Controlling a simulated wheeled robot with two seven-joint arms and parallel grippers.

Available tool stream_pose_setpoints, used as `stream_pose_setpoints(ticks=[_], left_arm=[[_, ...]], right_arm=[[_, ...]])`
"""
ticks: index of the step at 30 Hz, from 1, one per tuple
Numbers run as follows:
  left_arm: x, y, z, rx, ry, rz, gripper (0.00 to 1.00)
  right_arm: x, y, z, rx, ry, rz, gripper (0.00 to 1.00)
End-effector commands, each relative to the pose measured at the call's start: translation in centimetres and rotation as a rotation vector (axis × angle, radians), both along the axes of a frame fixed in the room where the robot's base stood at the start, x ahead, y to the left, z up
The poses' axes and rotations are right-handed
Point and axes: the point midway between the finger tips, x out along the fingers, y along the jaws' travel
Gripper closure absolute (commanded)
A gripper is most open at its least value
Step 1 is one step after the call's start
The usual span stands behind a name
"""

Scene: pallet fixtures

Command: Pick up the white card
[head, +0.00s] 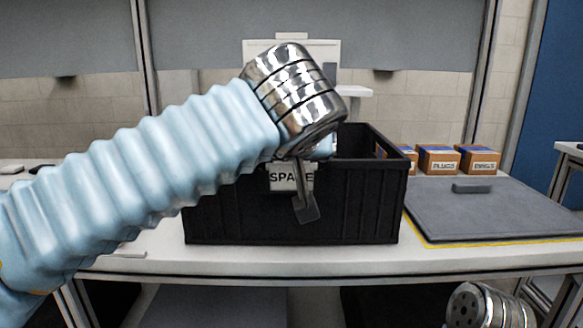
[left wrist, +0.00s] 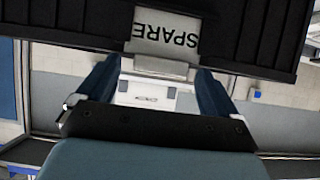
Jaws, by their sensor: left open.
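The white card (head: 287,178), printed SPARE, is on the front wall of the black crate (head: 360,205). In the left wrist view the card (left wrist: 165,36) appears upside down, with a pale holder or lip (left wrist: 160,67) at its edge. My left gripper (head: 306,205) is in front of the crate and covers the card's right part in the head view. In the left wrist view the two fingers of my left gripper (left wrist: 157,76) are apart, one on each side of the card's lip. Nothing is visibly gripped; I cannot tell whether they touch the card.
The crate stands on a white bench (head: 150,255). A grey mat or board (head: 500,215) with a dark block (head: 472,188) lies right of it. Small labelled boxes (head: 438,158) stand behind the board. My right arm shows at the lower right without its jaws.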

Motion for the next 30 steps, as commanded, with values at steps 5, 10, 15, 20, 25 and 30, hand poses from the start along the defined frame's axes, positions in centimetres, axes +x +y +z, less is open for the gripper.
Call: stream_pose_setpoints(ticks=[5, 10, 15, 20, 25, 30], left_arm=[[0.6, 0.0, -0.3, -0.001, 0.0, 0.0, 0.06], [0.6, 0.0, -0.3, -0.001, 0.0, 0.0, 0.14], [0.5, 0.0, -0.3, -0.001, 0.0, 0.0, 0.4], [0.5, 0.0, -0.3, -0.001, 0.0, 0.0, 0.41], [0.5, 0.0, 0.3, -0.001, -0.001, 0.0, 0.41], [0.5, 0.0, 2.4, -0.003, -0.001, 0.001, 0.41]], right_arm=[[0.0, 0.0, 0.0, 0.0, 0.0, 0.0, 0.57], [0.0, 0.0, 0.0, 0.0, 0.0, 0.0, 0.57], [0.0, 0.0, 0.0, 0.0, 0.0, 0.0, 0.57], [0.0, 0.0, 0.0, 0.0, 0.0, 0.0, 0.57], [0.0, 0.0, 0.3, 0.0, 0.0, 0.0, 0.57], [0.0, 0.0, 1.0, 0.001, 0.0, 0.001, 0.57]])
